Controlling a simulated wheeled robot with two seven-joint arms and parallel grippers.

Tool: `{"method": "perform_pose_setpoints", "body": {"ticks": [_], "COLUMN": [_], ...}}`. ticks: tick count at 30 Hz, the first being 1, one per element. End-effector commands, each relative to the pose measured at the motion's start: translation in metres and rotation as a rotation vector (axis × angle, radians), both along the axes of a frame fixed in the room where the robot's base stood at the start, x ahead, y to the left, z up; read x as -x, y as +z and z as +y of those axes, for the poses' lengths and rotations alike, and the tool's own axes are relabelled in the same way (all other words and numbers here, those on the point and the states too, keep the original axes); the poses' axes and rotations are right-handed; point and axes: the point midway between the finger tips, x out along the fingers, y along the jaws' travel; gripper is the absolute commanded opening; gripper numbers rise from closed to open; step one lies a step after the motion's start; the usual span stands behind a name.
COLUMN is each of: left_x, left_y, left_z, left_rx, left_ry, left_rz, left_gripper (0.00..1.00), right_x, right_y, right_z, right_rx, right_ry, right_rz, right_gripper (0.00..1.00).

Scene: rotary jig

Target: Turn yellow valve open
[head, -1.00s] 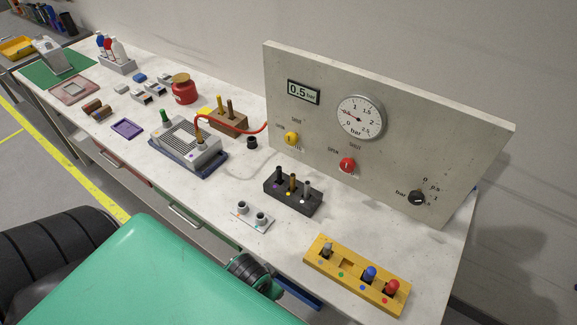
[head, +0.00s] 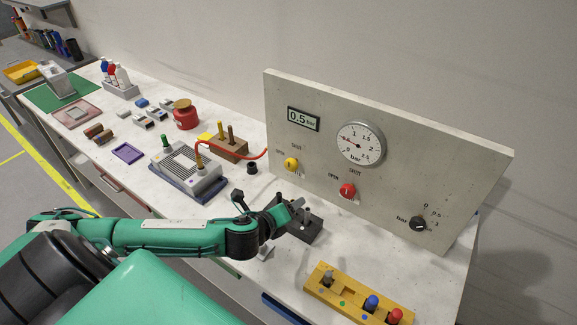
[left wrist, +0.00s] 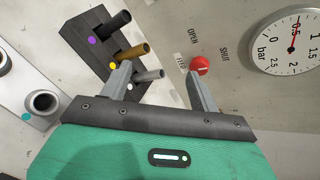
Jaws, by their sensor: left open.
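The yellow valve (head: 291,164) is a small knob on the left part of the upright grey panel, with OPEN and SHUT labels above it. Its exact pointing direction is too small to tell, and it is not in the left wrist view. My left gripper (head: 298,207) is in front of the panel, above the dark peg block, below and right of the yellow valve. In the left wrist view the gripper (left wrist: 158,78) has its fingers apart with nothing held. The red valve (head: 347,190) shows beyond the right finger in the left wrist view (left wrist: 200,65). My right gripper is not in view.
The panel (head: 455,170) also carries a gauge (head: 361,144), a display (head: 303,118) reading 0.5 bar and a black knob (head: 418,223). A dark block (left wrist: 88,50) with upright pegs stands close under my gripper. A yellow rack (head: 345,293) stands at the front right.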

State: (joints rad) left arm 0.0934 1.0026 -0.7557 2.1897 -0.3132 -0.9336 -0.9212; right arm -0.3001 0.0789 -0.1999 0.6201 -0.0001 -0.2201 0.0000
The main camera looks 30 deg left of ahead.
Motion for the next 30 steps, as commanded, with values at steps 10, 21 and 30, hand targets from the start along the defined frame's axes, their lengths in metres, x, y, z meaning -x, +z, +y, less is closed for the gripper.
{"method": "perform_pose_setpoints", "body": {"ticks": [10, 21, 30], "left_x": [-0.032, -0.052, -0.099], "left_y": [0.028, 0.026, 0.007], "left_z": [0.089, 0.101, 0.099], "left_rx": [-0.577, -0.651, -0.649], "left_ry": [-0.284, -0.317, -0.316], "left_rz": [-0.091, -0.095, -0.094], "left_gripper": [0.62, 0.62, 0.62], "right_x": [0.0, 0.0, 0.0], "right_y": [0.0, 0.008, 0.023], "right_z": [0.0, 0.0, -0.001], "right_rx": [0.0, 0.001, 0.001], "right_ry": [0.0, 0.0, 0.001], "right_rz": [0.0, 0.0, 0.0], "right_gripper": [0.36, 0.36, 0.36]}}
